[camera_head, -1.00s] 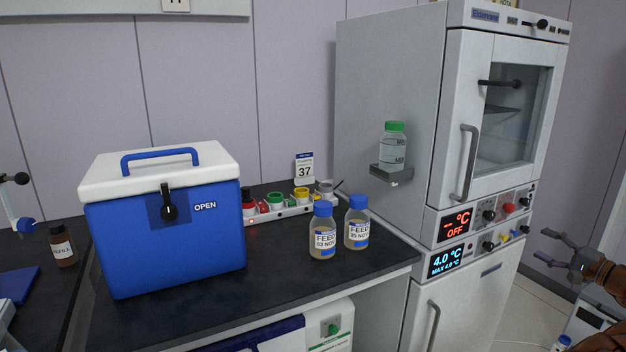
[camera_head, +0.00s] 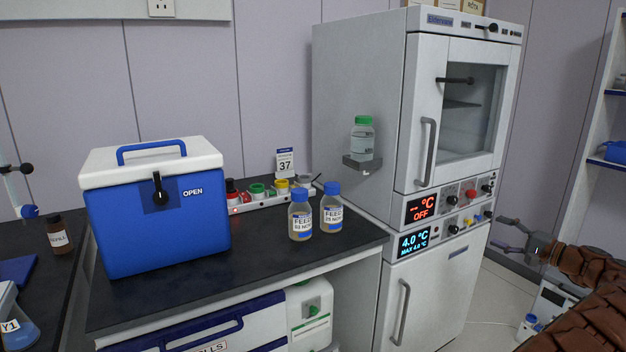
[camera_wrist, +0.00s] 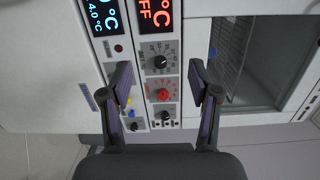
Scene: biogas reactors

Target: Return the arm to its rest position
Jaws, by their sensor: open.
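My gripper (camera_head: 512,236) is at the right of the head view, in front of the lower right of the white cabinet (camera_head: 360,90). Its two dark fingers are spread apart with nothing between them. My brown-sleeved arm comes in from the right edge. In the wrist view my gripper (camera_wrist: 159,88) is open and empty. Beyond its fingers are the cabinet's control panel (camera_wrist: 157,30) with knobs and the glass door (camera_wrist: 265,60). I cannot tell the exact gap to the cabinet.
A blue cooler (camera_head: 155,215) with a white lid stands on the black bench (camera_head: 250,275). Two FEED bottles (camera_head: 301,215) stand near the bench's right edge. A green-capped bottle (camera_head: 362,138) sits on a small shelf on the cabinet's side. Shelving (camera_head: 610,120) stands at the far right.

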